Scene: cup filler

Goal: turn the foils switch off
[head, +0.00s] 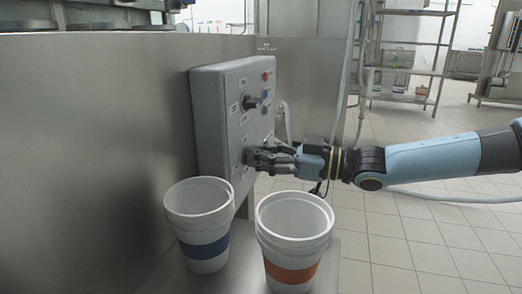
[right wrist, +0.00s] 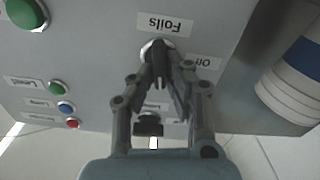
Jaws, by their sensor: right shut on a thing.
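A grey control panel (head: 232,92) stands against the steel wall in the head view. In the right wrist view, where the lettering is upside down, the label "Foils" (right wrist: 163,23) sits beside a round switch with a pale ring (right wrist: 147,48). My right gripper (right wrist: 160,62) is shut on the knob of this foils switch, and its fingers hide most of the knob. An "On" label (right wrist: 203,62) shows beside it; which way the knob points cannot be told. In the head view my right gripper (head: 251,157) touches the lower part of the panel. My left gripper is not in view.
Another black knob (head: 252,103) sits higher on the panel, near a red button (head: 266,76) and a blue button (head: 266,94). A blue-banded cup stack (head: 197,200) and an orange-banded one (head: 293,218) stand below on a steel ledge. Open tiled floor lies to the right.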

